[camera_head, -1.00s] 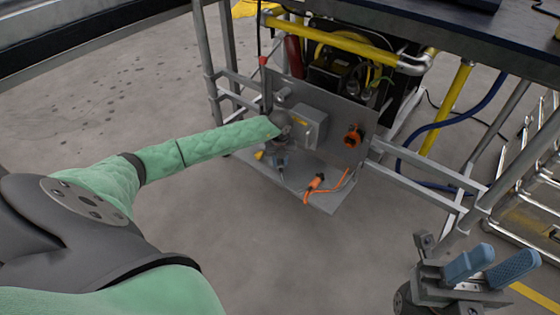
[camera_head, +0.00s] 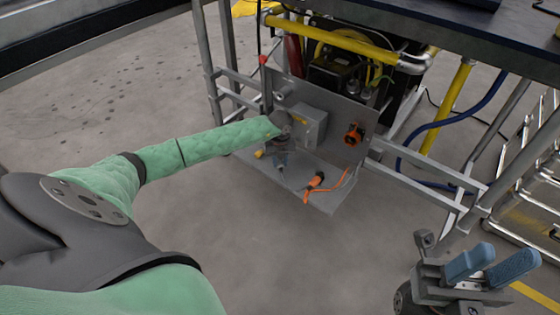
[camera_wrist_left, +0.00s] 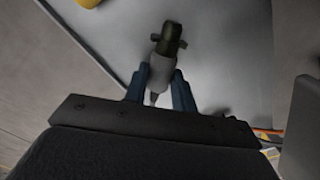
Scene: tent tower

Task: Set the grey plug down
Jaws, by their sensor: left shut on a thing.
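The grey plug (camera_wrist_left: 160,70) has a light grey body and a dark end with side lugs. It shows in the left wrist view between the blue fingers of my left gripper (camera_wrist_left: 160,88), which is shut on it. In the head view my left gripper (camera_head: 281,160) is low over the grey metal shelf (camera_head: 328,200) and small. I cannot tell whether the plug touches the shelf. My right gripper (camera_head: 490,264) is at the lower right, with its blue fingers apart and nothing between them.
An orange plug with a cable (camera_head: 316,180) lies on the shelf, right of my left gripper. An orange socket (camera_head: 354,135) and a grey box (camera_head: 309,127) are on the upright panel behind. Frame tubes (camera_head: 425,172) stand to the right. A yellow thing (camera_wrist_left: 88,2) shows at the wrist view's top.

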